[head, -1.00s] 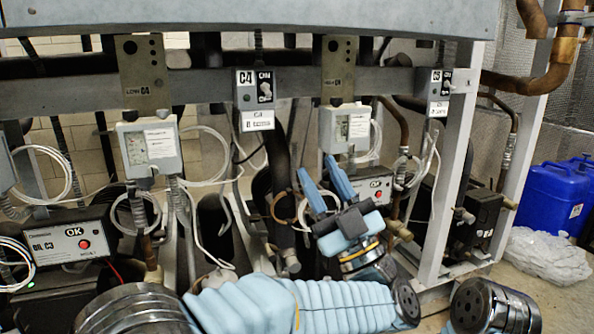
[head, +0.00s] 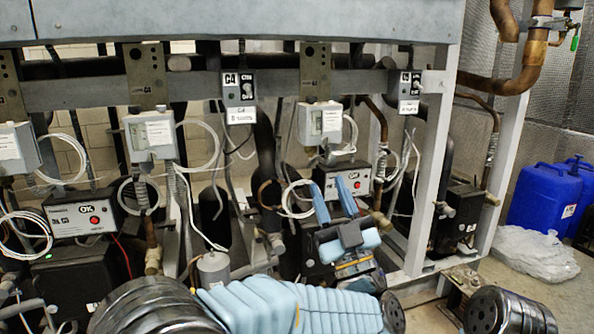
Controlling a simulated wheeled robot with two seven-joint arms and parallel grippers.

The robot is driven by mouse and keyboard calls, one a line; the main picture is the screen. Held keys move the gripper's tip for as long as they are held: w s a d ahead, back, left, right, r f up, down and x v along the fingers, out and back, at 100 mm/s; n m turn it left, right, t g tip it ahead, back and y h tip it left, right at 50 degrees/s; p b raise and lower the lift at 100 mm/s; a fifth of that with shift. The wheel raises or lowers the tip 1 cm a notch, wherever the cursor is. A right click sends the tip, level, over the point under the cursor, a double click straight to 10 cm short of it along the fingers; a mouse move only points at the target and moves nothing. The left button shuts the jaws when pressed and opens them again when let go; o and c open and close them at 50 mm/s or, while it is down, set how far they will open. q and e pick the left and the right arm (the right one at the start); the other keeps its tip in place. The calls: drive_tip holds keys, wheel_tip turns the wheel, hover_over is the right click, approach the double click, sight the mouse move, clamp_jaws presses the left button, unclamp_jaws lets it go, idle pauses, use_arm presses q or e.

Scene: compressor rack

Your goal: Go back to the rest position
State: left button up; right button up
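My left gripper (head: 332,204) shows in the head view, right of centre, with its blue fingers pointing up. The two fingers are apart and nothing shows between them. My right gripper is not in view.
The rack's beam carries switch boxes, including one marked C4 (head: 239,90), with loops of white cable below. Another control box marked OK (head: 82,214) is at the left. A blue canister (head: 543,195) and clear plastic wrapping (head: 536,254) are on the floor at right, with some bare floor nearby.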

use_arm(q)
drive_tip(key=w+a+f+m+g+h, duration=0.2)
drive_tip(key=w+f+m+h, duration=0.3)
drive_tip(key=f, duration=0.6)
drive_tip(key=w+a+f+m+g+h, duration=0.15)
drive_tip(key=w+f+m+h, duration=0.35)
drive_tip(key=f, duration=0.5)
drive_tip(key=a+f+g+h, duration=0.3)
drive_tip(key=a+f+g, duration=0.15)
drive_tip(key=f, duration=0.95)
drive_tip(key=s+a+f+n+g, duration=0.1)
drive_tip(key=s+a+f+g, duration=0.2)
drive_tip(key=s+f, duration=0.3)
drive_tip(key=s+a+f+g, duration=0.2)
drive_tip(key=s+f+g, duration=0.15)
drive_tip(key=f, duration=0.45)
drive_tip(key=s+a+f+n+g, duration=0.1)
drive_tip(key=s+a+f+g, duration=0.2)
drive_tip(key=s+f, duration=0.35)
drive_tip(key=s+a+f+n+g+h+p, duration=0.1)
drive_tip(key=s+f+g, duration=0.2)
drive_tip(key=s, duration=0.4)
drive_tip(key=s+a+f+n+g+h, duration=0.1)
drive_tip(key=s+f+g, duration=0.15)
drive_tip(key=s, duration=0.55)
wheel_tip(320, 180, up, 13)
drive_tip(key=p, duration=1.3)
drive_tip(key=shift+w+d+g+p, duration=0.3)
